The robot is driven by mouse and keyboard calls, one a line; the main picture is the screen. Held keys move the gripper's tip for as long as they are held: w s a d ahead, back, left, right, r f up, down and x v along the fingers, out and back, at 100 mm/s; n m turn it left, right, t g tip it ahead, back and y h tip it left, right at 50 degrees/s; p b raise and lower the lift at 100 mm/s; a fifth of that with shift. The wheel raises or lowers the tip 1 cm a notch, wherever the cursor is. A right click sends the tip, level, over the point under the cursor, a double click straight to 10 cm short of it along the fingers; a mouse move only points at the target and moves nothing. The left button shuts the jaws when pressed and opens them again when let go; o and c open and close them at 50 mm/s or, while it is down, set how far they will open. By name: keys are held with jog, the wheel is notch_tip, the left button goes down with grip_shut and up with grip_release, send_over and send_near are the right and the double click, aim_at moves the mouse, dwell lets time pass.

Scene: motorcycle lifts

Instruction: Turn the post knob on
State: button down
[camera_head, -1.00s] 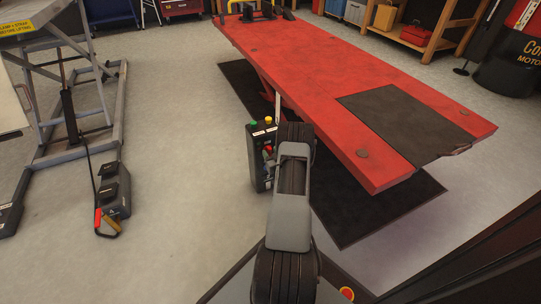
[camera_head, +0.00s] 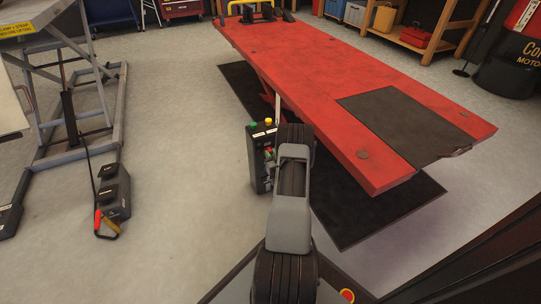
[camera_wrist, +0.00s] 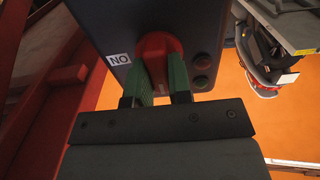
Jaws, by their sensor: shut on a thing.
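The post's dark control box (camera_head: 259,172) stands beside the red lift table, with a green and a yellow button on top. In the wrist view the box face (camera_wrist: 106,22) carries a round red knob (camera_wrist: 157,44). A white label (camera_wrist: 119,59) on its left reads "NO" as seen here, which is "ON" upside down. My gripper (camera_wrist: 162,72) has its green fingers shut on the knob, one on each side. In the head view my arm hides most of the knob and gripper. The knob's exact angle is hard to tell.
The red lift table (camera_head: 310,70) is close on the right of the box, over a black mat (camera_head: 398,208). Two small dark buttons (camera_wrist: 202,72) sit right of the knob. Another lift (camera_head: 75,110) with a pedal unit (camera_head: 113,192) stands left. Floor between is clear.

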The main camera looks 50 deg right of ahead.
jog(key=shift+m, duration=0.3)
jog(key=m, duration=0.3)
jog(key=shift+m, duration=0.4)
jog(key=m, duration=0.4)
jog(key=shift+d+f+m+b, duration=0.1)
jog(key=shift+d+m+b, duration=0.05)
jog(key=shift+m+b, duration=0.15)
jog(key=m, duration=0.4)
jog(key=shift+f+m, duration=0.15)
jog(key=shift+m, duration=2.35)
jog(key=c, duration=1)
grip_release()
jog(key=shift+c, duration=0.2)
jog(key=shift+s+d, duration=0.1)
